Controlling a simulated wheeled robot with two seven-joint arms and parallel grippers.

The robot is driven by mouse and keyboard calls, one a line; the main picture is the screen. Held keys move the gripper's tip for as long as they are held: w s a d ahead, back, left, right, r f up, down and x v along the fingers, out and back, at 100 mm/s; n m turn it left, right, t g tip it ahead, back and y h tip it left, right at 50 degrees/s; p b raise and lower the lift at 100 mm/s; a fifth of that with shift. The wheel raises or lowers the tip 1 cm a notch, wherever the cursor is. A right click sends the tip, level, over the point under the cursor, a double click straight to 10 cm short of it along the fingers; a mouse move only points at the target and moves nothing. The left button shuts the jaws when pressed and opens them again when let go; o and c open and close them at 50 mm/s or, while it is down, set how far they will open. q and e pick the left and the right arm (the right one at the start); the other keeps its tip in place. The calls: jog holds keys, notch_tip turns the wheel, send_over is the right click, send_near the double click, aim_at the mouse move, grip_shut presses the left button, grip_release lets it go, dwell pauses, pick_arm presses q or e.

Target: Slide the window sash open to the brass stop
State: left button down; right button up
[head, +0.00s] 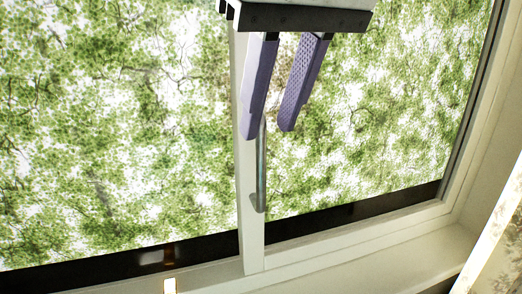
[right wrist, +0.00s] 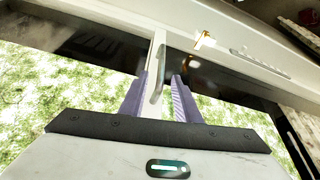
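The window sash has a pale vertical stile (head: 250,200) near the middle of the head view. A grey metal bar handle (head: 261,175) stands upright on it; it also shows in the right wrist view (right wrist: 157,80). My right gripper (head: 268,131) comes down from the top with its two purple fingers apart. In the right wrist view the handle lies between the fingers (right wrist: 160,76), with a gap on each side. Its upper end is partly hidden by the fingers in the head view. The small bright brass stop (head: 169,285) is left of the stile, on the lower frame. My left gripper is not in view.
The right frame post (head: 468,160) and sill (head: 400,262) border the window. A patterned pale curtain or cloth (head: 498,250) is at the lower right. Green foliage fills both panes. A slotted strip (right wrist: 260,62) lies along the sill in the right wrist view.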

aim_at(262, 138)
jog(key=x, duration=0.6)
jog(key=shift+f, duration=0.15)
jog(key=shift+c, duration=0.4)
grip_shut()
jog(key=shift+a, duration=0.15)
